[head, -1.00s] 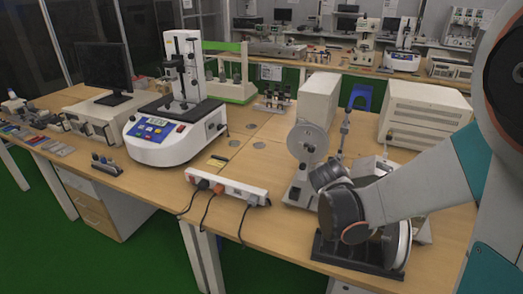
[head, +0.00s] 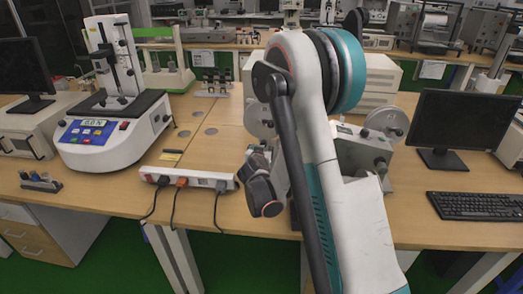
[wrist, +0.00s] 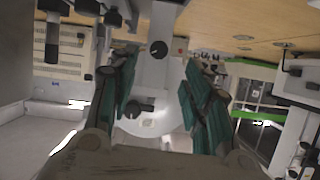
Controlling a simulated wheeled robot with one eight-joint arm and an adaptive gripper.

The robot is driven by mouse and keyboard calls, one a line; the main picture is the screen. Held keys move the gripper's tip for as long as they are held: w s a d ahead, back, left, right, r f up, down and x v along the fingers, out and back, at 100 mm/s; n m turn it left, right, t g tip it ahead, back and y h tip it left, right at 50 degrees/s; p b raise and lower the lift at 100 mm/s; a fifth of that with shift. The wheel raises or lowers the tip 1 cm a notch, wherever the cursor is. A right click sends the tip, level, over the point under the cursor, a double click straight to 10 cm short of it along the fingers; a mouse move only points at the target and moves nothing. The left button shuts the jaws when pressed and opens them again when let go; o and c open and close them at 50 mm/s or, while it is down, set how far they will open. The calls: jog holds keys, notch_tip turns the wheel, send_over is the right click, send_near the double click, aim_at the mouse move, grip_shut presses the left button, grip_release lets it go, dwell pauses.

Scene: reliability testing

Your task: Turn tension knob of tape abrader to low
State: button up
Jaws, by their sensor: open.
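The tape abrader, a grey machine with round reels (head: 387,122), stands on the bench behind my arm in the head view. My arm hides much of it. In the wrist view, which looks upside down, a pale grey body (wrist: 163,72) lies beyond my gripper (wrist: 163,112). It bears a round black knob (wrist: 158,48) and a second dark knob (wrist: 133,108); I cannot tell which sets tension. Both show between the green-padded fingers, which are apart, with nothing held. The knob markings are too small to read.
A white power strip (head: 188,179) with plugs lies on the bench's front edge. A white tester with a blue panel (head: 86,131) stands left. A monitor (head: 462,128) and keyboard (head: 475,206) are at right. The bench between strip and tester is mostly clear.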

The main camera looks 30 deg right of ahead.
jog(key=b+x, duration=0.2)
jog(key=x, duration=0.6)
jog(key=shift+w+d+f, duration=0.15)
grip_shut()
